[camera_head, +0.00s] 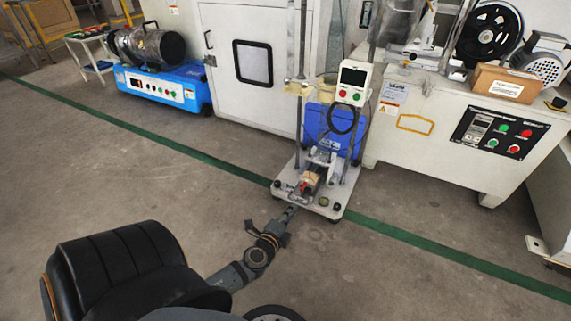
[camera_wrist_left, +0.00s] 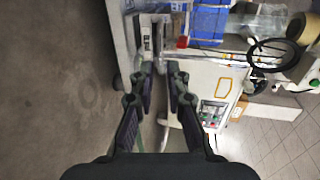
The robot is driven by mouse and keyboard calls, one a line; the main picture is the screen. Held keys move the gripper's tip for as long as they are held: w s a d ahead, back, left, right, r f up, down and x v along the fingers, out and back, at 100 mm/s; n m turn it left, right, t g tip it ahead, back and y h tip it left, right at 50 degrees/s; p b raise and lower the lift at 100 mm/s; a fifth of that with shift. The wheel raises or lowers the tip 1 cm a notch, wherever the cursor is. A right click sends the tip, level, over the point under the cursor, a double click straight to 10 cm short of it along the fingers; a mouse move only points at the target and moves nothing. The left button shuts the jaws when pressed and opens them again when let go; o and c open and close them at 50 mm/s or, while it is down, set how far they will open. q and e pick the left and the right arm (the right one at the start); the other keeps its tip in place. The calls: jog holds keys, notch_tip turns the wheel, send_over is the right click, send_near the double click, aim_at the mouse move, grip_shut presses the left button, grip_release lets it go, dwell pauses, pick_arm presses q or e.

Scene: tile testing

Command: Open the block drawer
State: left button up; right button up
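The testing machine (camera_head: 345,190) stands on a low white wheeled base, with a blue panel behind. Low on its front is a small block-holding part (camera_head: 310,181) with tan and reddish surfaces. It seems to be the block drawer, but its handle and how far it is out cannot be made out. My left gripper (camera_head: 291,211) is at the front edge of this base, pointing at it. In the left wrist view my left gripper (camera_wrist_left: 160,68) has its two fingers apart, with the machine's front just beyond the tips. No contact is clear. My right gripper is out of view.
A blue unit (camera_head: 165,88) with a cylinder on top stands at the back left beside a white cabinet (camera_head: 240,65). A white bench with a control panel (camera_head: 500,132) is at the right. The floor (camera_head: 130,170) in front is clear.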

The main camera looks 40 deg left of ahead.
pick_arm(q)
jog(key=v, duration=0.5)
jog(key=shift+s+d+r, duration=0.1)
jog(key=shift+s, duration=0.05)
jog(key=shift+r, duration=0.1)
